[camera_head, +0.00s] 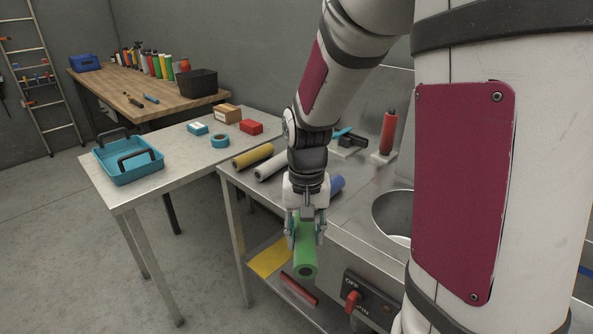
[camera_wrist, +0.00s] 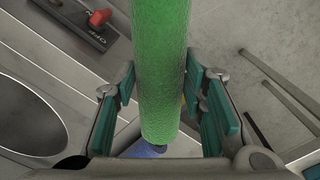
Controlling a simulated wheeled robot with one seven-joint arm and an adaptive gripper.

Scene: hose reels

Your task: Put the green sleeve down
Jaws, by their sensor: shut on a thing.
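The green sleeve (camera_head: 305,258) is a tube with a dark hole in its near end. My gripper (camera_head: 305,228) is shut on it and holds it at the front edge of the metal counter (camera_head: 235,180). In the wrist view the green sleeve (camera_wrist: 160,70) runs from the top of the picture down between the teal finger pads of my gripper (camera_wrist: 163,105). Yellow (camera_head: 252,156) and white (camera_head: 270,167) sleeves lie on the counter to the left. A blue sleeve (camera_head: 337,184) lies behind my gripper, partly hidden by it.
A red switch (camera_head: 352,301) sits on the counter's front panel, right of the green sleeve. A round basin (camera_head: 395,212) and a red bottle (camera_head: 388,132) are at the right. A side table (camera_head: 180,157) holds a teal tray (camera_head: 128,172), boxes and tape. A lower shelf holds a yellow sheet (camera_head: 270,257).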

